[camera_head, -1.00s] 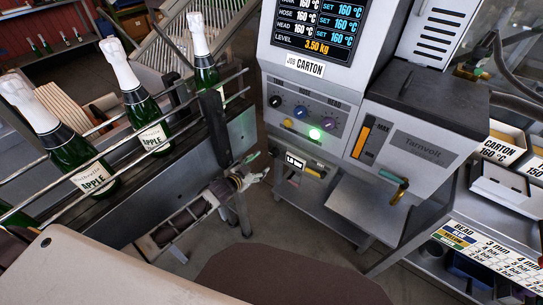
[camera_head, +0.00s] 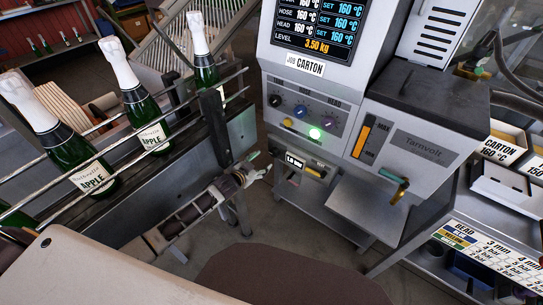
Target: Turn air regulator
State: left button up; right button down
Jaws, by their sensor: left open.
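The air regulator is on the lower front of the grey Tarnvolt machine (camera_head: 440,142). It has a small white pressure display (camera_head: 294,161), whose digits are too small to read surely, and a yellowish knob or strip (camera_head: 315,172) to its right. My left gripper (camera_head: 262,165) is low in the middle of the view, just left of the display. It is open and empty, its fingers pointing right toward the machine and apart from the regulator. My right gripper does not show.
Dark, blue and purple knobs (camera_head: 300,111) and a lit green button (camera_head: 315,134) sit above the regulator. A conveyor with green bottles (camera_head: 145,115) stands at left, close above my left arm. A handle (camera_head: 394,180) juts out at right. A bead chart (camera_head: 490,254) lies at lower right.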

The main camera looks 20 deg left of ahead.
aim_at(273, 154)
pick_arm(q)
jog(key=shift+b+x, duration=0.8)
jog(key=shift+x, duration=4.55)
jog(key=shift+w+d+f, duration=0.1)
jog(key=shift+w+d, duration=0.05)
jog(key=shift+w, duration=0.2)
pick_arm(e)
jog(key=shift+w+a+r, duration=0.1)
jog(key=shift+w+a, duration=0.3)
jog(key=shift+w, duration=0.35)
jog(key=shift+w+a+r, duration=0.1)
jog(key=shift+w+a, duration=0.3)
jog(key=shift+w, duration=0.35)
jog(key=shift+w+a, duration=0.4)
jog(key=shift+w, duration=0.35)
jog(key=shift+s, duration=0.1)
pick_arm(q)
jog(key=shift+c, duration=0.7)
jog(key=c, duration=0.9)
jog(key=shift+o, duration=0.2)
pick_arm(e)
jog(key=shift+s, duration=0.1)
